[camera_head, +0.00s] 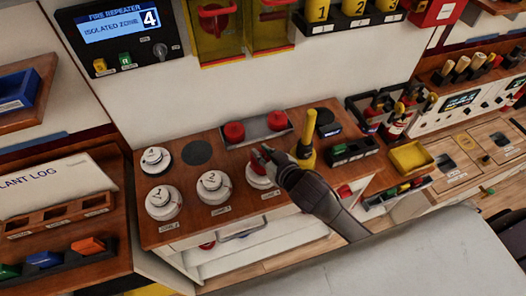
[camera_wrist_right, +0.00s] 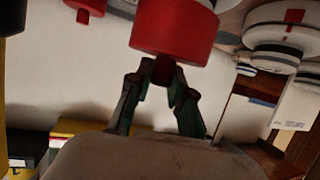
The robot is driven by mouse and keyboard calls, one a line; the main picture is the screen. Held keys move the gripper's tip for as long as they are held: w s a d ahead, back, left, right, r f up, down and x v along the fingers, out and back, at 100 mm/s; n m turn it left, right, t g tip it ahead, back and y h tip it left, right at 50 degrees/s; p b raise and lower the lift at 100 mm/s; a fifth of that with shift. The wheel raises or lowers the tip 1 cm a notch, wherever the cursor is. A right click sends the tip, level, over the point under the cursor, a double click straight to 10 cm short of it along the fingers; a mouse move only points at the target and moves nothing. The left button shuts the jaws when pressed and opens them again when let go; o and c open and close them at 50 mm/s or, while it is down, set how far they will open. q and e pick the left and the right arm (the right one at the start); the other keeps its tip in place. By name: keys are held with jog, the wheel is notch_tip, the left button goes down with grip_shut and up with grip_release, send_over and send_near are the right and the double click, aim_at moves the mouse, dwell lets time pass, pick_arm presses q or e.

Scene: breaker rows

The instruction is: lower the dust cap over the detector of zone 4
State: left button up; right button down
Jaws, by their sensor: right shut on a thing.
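My right gripper (camera_head: 268,157) is shut on the knob of a red dust cap (camera_head: 257,165). In the right wrist view the gripper (camera_wrist_right: 163,82) pinches the knob of the cap (camera_wrist_right: 172,32). The cap is at the rightmost white detector (camera_head: 258,181) of the front row; the gripper hides part of both. I cannot tell whether the cap touches it. That detector's label is too small to read surely. The fire repeater (camera_head: 122,32) reads "ISOLATED ZONE 4". Two front-row detectors (camera_head: 213,188) (camera_head: 163,202) stand uncapped to the left. My left gripper is not in view.
Two more red caps (camera_head: 233,132) (camera_head: 278,121) sit in a grey tray behind the gripper. A yellow upright tool (camera_head: 307,140) stands close to its right. Another white detector (camera_head: 155,160) and a dark round pad (camera_head: 197,152) are at the back left.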

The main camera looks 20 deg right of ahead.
jog(key=shift+f+b, duration=0.55)
jog(key=shift+f, duration=0.55)
jog(key=c, duration=1)
grip_release()
jog(key=shift+s, duration=0.1)
jog(key=v, duration=1.2)
jog(key=shift+d, duration=0.1)
